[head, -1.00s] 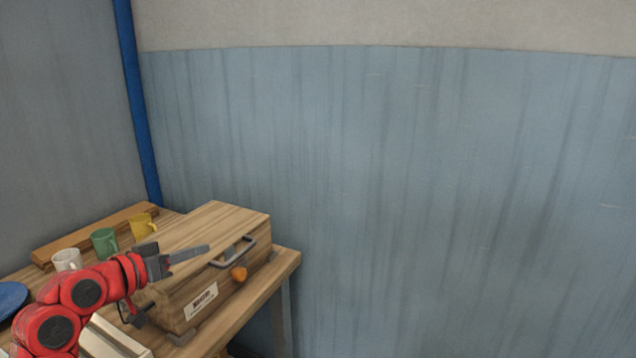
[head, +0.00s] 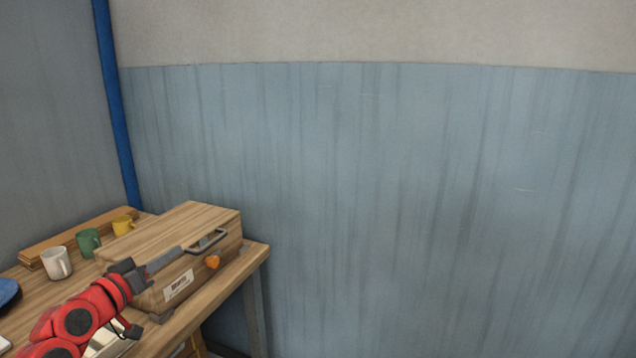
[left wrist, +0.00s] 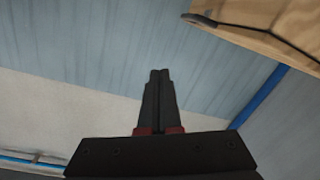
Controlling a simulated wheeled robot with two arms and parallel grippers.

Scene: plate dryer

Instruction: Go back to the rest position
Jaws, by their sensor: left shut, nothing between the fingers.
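My left gripper (head: 165,260) is shut and empty. In the head view it shows in front of the wooden box, with its fingers pointing toward the box's handle side; I cannot tell the exact gap. In the left wrist view its two fingers (left wrist: 158,75) lie together, with nothing between them. My red left arm comes in from the lower left. My right gripper is not in view.
The closed wooden box (head: 170,232) with a grey handle (head: 207,241) and orange knob (head: 212,262) stands on the wooden table (head: 225,285). White (head: 56,263), green (head: 88,242) and yellow (head: 123,225) mugs stand behind. A blue plate (head: 6,290) is at the left edge.

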